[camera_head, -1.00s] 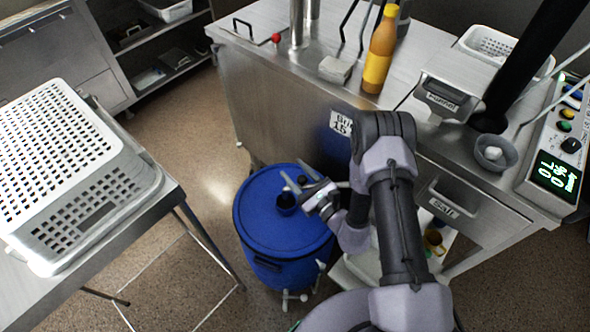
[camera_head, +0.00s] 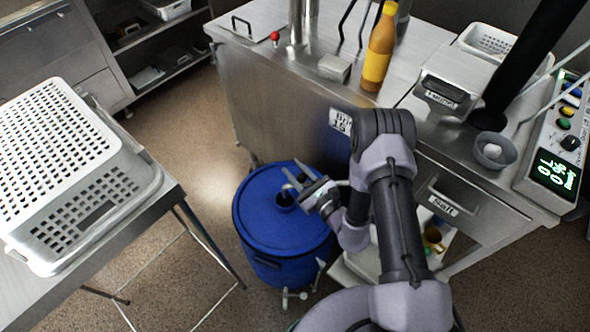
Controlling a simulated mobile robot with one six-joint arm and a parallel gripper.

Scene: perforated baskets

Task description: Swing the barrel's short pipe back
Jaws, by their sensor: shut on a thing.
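A blue barrel (camera_head: 270,235) with a flat lid stands on the floor beside the steel counter. On its lid is a dark round opening with a short pipe (camera_head: 285,196) at it; the pipe is small and partly hidden by my gripper. My gripper (camera_head: 302,182) is over the lid, coming from the right, and is shut on the short pipe. The exact grip on the pipe is too small to see. A light tap-like fitting (camera_head: 290,298) sits low at the barrel's front.
The steel counter (camera_head: 270,85) stands behind and right, with an orange bottle (camera_head: 378,55) and a control box (camera_head: 555,150) on it. A side table with a white perforated basket (camera_head: 70,160) is at left. Open floor (camera_head: 190,125) lies between.

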